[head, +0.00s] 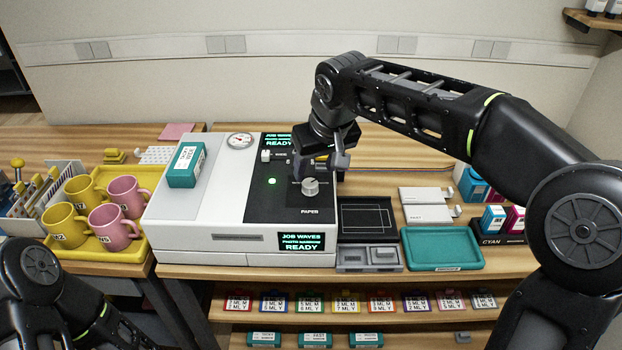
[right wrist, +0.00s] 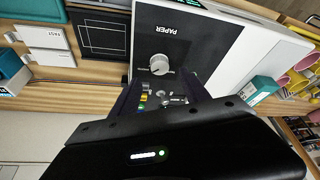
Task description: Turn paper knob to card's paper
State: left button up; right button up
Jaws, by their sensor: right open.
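The paper knob (head: 310,187) is a light grey dial on the machine's black panel, above the word PAPER. It also shows in the right wrist view (right wrist: 159,64), with a pale pointer line whose exact setting is too small to read. My right gripper (head: 319,166) is open and empty, just behind and above the knob, with its fingers apart and not around it. The printer's front screen (head: 301,240) reads JOB WAVES, a blurred second line and READY. White cards (head: 425,195) lie on the table right of the machine; their print is hard to read. My left gripper is out of view.
The white machine (head: 195,225) carries a teal box (head: 186,165) and a gauge (head: 240,140). Yellow and pink mugs stand on a yellow tray (head: 142,254) at left. A black tray (head: 366,203), a teal tray (head: 443,262) and ink boxes (head: 494,217) are at right.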

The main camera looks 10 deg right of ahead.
aim_at(310, 183)
jog(key=x, duration=0.6)
jog(key=shift+w+f, duration=0.15)
grip_shut()
dwell(0.4)
